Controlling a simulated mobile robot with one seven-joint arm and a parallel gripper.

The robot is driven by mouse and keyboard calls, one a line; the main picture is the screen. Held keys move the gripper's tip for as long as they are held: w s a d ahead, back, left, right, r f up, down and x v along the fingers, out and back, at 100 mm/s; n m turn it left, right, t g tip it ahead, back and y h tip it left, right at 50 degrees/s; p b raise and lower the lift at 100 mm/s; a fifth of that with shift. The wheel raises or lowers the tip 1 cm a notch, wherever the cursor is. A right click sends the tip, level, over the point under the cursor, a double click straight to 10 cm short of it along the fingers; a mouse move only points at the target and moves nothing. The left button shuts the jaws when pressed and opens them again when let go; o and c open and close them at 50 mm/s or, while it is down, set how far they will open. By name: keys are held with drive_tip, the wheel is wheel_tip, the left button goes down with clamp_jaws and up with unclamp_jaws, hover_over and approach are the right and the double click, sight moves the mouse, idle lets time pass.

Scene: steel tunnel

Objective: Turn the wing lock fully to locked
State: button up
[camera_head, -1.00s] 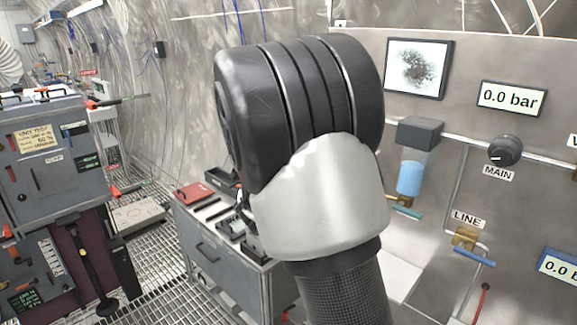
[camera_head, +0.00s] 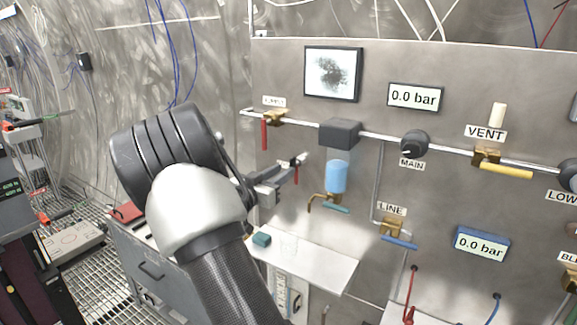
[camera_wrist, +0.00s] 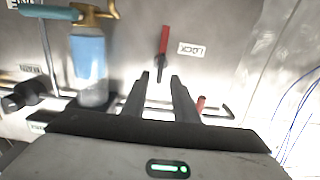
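The wing lock is a red lever on the grey panel. In the wrist view, which is upside down, the red wing (camera_wrist: 164,40) stands roughly upright beside a small inverted label (camera_wrist: 191,49) that seems to read LOCK. In the head view a small red piece (camera_head: 296,175), probably the same wing, shows by my gripper (camera_head: 298,160), left of the blue filter bowl. My gripper (camera_wrist: 161,77) is open and empty, its two dark fingers pointing at the panel. The wing's narrow dark end lies near the gap between the tips; I cannot tell whether they touch.
The blue filter bowl (camera_head: 337,176) with a teal-handled valve hangs close to the gripper. The red-handled supply valve (camera_head: 264,130) is above left. A white shelf (camera_head: 310,262) lies below. MAIN knob (camera_head: 415,143) and VENT valve (camera_head: 488,157) are further right.

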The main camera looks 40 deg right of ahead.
drive_tip(key=x, duration=0.4)
drive_tip(key=shift+w+d, duration=0.15)
drive_tip(key=shift+d, duration=0.2)
clamp_jaws()
